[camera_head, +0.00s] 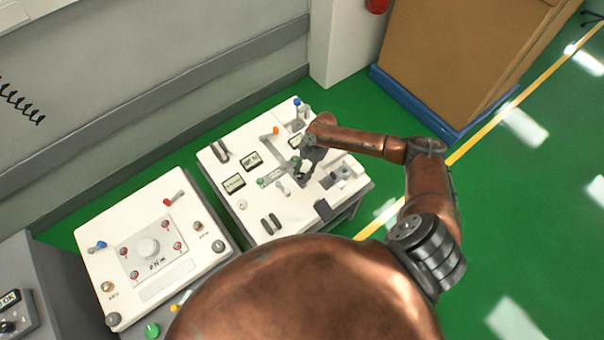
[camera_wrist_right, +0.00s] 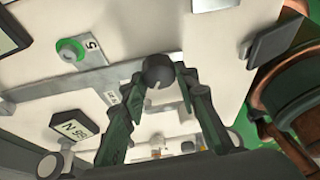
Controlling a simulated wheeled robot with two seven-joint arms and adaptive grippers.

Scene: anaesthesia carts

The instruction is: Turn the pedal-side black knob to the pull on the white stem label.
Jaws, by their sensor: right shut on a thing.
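A dark round knob (camera_wrist_right: 158,71) sits at the tips of my right gripper in the wrist view, with a small pale mark on its near face. My right gripper (camera_wrist_right: 160,80) is shut on this knob, one finger on each side. In the head view my right gripper (camera_head: 303,170) reaches down onto the far white panel (camera_head: 228,158), and its hand hides the knob. A small white label (camera_wrist_right: 112,98) lies beside the left finger in the wrist view; its writing is too small to read. My left gripper is not in view.
A green ringed knob (camera_wrist_right: 70,51) and a dark block (camera_wrist_right: 286,44) stand near the hand. A second white panel (camera_head: 108,265) with a large white dial stands at the left. A cardboard box (camera_head: 450,55) on a blue base is behind. Green floor is open at the right.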

